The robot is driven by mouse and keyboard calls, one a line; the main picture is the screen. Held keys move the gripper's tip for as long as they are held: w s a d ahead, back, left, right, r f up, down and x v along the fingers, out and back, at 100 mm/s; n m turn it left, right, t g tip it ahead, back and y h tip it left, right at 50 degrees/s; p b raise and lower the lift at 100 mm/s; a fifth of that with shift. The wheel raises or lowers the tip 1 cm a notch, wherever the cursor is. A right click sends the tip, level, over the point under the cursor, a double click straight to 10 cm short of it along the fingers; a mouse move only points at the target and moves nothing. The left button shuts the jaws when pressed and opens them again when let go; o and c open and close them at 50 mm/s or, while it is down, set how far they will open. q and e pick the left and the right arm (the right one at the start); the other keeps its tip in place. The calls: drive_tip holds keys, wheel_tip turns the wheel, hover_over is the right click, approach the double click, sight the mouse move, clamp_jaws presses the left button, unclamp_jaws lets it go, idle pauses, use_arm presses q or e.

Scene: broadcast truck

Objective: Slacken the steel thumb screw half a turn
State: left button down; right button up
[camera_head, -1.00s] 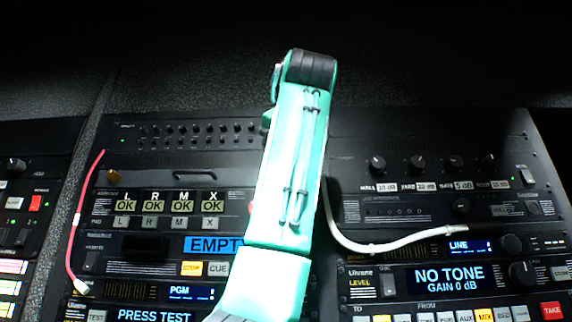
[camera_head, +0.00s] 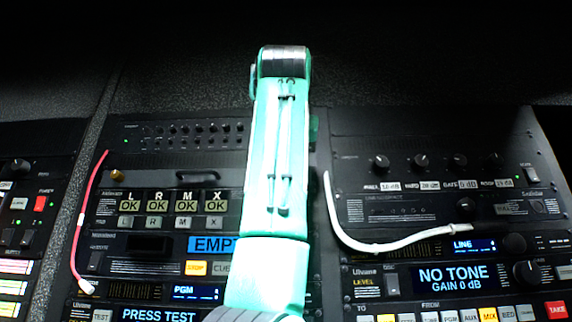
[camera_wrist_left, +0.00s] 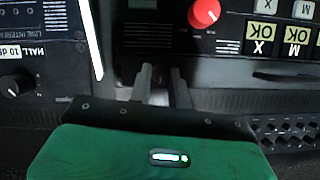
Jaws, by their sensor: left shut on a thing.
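My left arm stands upright across the middle of the head view and hides its own gripper there. In the left wrist view my left gripper (camera_wrist_left: 160,76) has its two grey fingers pointed at the strip between the two equipment racks. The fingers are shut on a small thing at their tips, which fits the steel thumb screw. The screw itself is hidden by the fingers and the dim light, so its turn angle cannot be read. A brass-coloured knob (camera_head: 117,175) shows on the left panel in the head view, apart from the gripper. My right gripper is out of view.
A white cable (camera_head: 400,242) loops over the right panel close to my arm; it also shows in the left wrist view (camera_wrist_left: 91,40). A red cable (camera_head: 82,225) hangs at the left. A red knob (camera_wrist_left: 204,13) sits near the fingers.

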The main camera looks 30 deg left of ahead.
use_arm(q)
drive_tip(key=shift+f, duration=0.2)
drive_tip(key=c, duration=1.3)
unclamp_jaws()
drive_tip(key=shift+r, duration=0.1)
drive_tip(key=b+v, duration=0.2)
drive_tip(key=v, duration=1.2)
drive_tip(key=shift+w, duration=0.1)
